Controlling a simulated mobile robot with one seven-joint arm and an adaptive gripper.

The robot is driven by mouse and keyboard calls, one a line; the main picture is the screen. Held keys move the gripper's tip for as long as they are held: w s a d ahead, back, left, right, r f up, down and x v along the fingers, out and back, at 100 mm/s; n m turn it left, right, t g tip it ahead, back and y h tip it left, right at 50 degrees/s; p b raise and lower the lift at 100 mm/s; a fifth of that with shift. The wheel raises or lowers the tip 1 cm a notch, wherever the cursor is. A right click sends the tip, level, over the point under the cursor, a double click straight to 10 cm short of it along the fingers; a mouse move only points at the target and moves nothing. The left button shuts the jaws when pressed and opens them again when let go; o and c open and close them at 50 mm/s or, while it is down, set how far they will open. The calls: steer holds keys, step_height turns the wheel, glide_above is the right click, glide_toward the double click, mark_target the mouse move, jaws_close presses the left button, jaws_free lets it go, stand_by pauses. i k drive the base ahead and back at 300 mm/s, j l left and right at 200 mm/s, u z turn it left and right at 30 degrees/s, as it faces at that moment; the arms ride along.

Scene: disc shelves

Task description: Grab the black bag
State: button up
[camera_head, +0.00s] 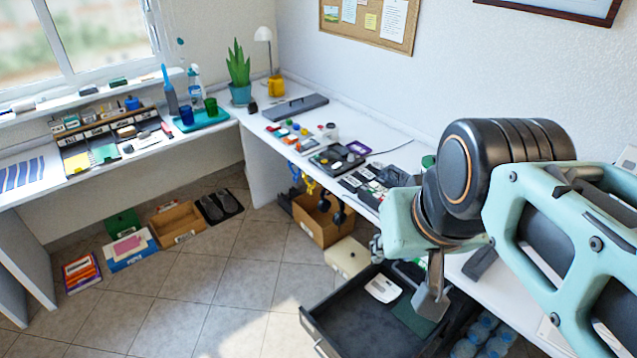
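I cannot make out a black bag for certain. A small dark object (286,202) sits on the floor under the desk, beside a cardboard box (318,230); it is partly hidden and I cannot tell what it is. My arm reaches in from the right, and my gripper (425,290) points down over the open dark drawer (335,318). It is seen partly from behind, and my arm link hides some of it. Whether its fingers are open or shut is unclear, and nothing is clearly seen in it.
The drawer holds a white device (383,288) and a dark green item (412,318). A white desk (262,125) with several small items runs along the wall. Black slippers (219,207), an open wooden box (177,223) and books (82,272) lie on the floor. The middle floor is clear.

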mark_target(484, 257)
steer(key=z, duration=1.25)
steer(key=i+l+u, duration=0.1)
steer(key=l+u, duration=0.15)
steer(key=l, duration=0.2)
steer(key=l+u, duration=0.2)
steer(key=l, duration=0.2)
steer(key=i+l+u, duration=0.2)
steer(key=i+l, duration=0.05)
steer(key=l, duration=0.05)
